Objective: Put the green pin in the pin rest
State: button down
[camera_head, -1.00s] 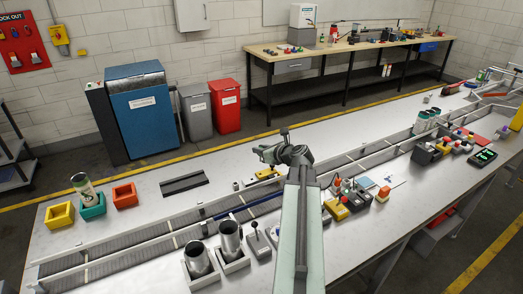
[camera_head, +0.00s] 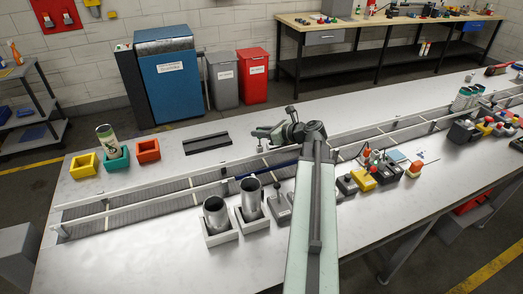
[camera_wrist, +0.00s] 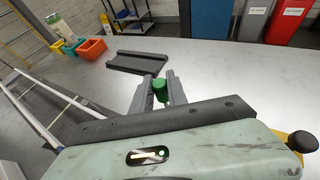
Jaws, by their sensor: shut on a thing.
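My gripper (camera_head: 262,133) reaches out over the far side of the table, left of my arm. In the wrist view my gripper (camera_wrist: 160,85) is shut on the green pin (camera_wrist: 160,92), whose round green top shows between the fingers. The rest of the pin is hidden. A long dark grooved block, which looks like the pin rest (camera_head: 207,142), lies on the table left of my gripper. In the wrist view this rest (camera_wrist: 138,62) lies ahead of the fingers and slightly left, apart from the pin. Nothing is seen lying in it.
Yellow (camera_head: 84,166), teal (camera_head: 117,161) and orange (camera_head: 148,150) bins stand at the left, with a can (camera_head: 106,138) tilted in the teal one. A railed conveyor (camera_head: 150,204) crosses the table. Two metal cups (camera_head: 215,215) stand in front. Bare table surrounds the rest.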

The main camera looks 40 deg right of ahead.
aim_at(260, 144)
jog(key=shift+f, duration=0.25)
notch_tip(260, 144, down, 4)
jog(key=b, duration=0.3)
jog(key=shift+b, duration=0.35)
jog(key=shift+r, duration=0.25)
jog(key=shift+f, duration=0.2)
jog(key=c, duration=1.3)
grip_release()
jog(key=shift+r, duration=0.1)
jog(key=shift+r, duration=0.1)
